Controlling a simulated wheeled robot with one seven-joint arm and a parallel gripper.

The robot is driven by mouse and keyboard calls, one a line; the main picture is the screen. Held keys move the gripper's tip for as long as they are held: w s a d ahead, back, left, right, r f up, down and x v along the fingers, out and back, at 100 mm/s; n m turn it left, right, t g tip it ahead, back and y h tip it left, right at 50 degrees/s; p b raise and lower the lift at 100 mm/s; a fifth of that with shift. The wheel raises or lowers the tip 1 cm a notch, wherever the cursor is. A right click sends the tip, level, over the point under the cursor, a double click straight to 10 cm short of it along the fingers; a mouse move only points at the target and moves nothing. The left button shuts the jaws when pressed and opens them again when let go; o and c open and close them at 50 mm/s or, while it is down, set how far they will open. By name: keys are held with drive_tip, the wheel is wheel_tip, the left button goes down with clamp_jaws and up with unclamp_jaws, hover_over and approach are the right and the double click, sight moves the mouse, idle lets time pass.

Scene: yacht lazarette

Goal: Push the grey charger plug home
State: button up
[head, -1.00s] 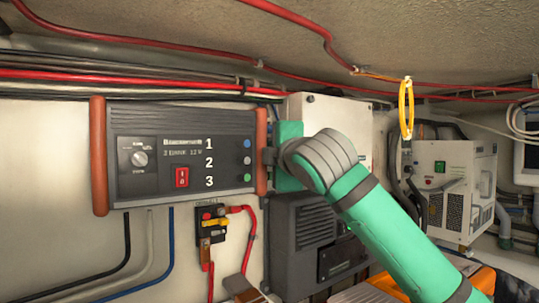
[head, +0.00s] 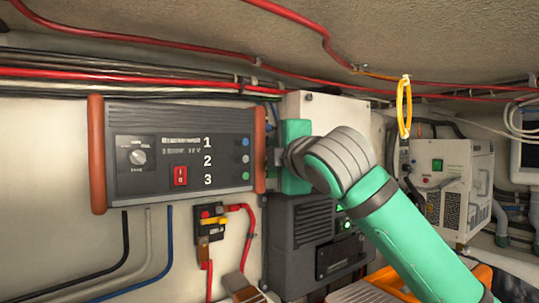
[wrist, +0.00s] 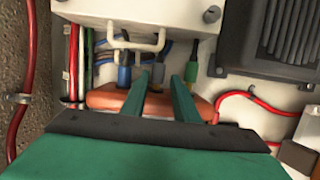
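The charger (head: 235,125) is a dark ribbed box on the wall with orange-red end caps, numbered 1, 2 and 3 beside its right edge. In the wrist view, a grey plug (wrist: 156,83) stands at its orange-red end cap (wrist: 106,98), between a blue plug (wrist: 124,76) and a green plug (wrist: 195,84). My gripper (wrist: 168,74) is open, its two teal fingers apart on either side of the grey plug; I cannot tell whether they touch it. In the head view my gripper (head: 271,157) is at the charger's right end, where the plugs are hidden.
A white box (head: 312,105) with a wire bracket (wrist: 140,42) is close beside the gripper. A black ribbed unit (head: 297,240) is below. A yellow loop (head: 404,107) hangs at right.

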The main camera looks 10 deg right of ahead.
drive_tip(key=s, duration=0.5)
drive_tip(key=shift+d+r, duration=0.25)
drive_tip(key=shift+w+d, duration=0.1)
drive_tip(key=shift+d, duration=0.05)
drive_tip(key=shift+w, duration=0.15)
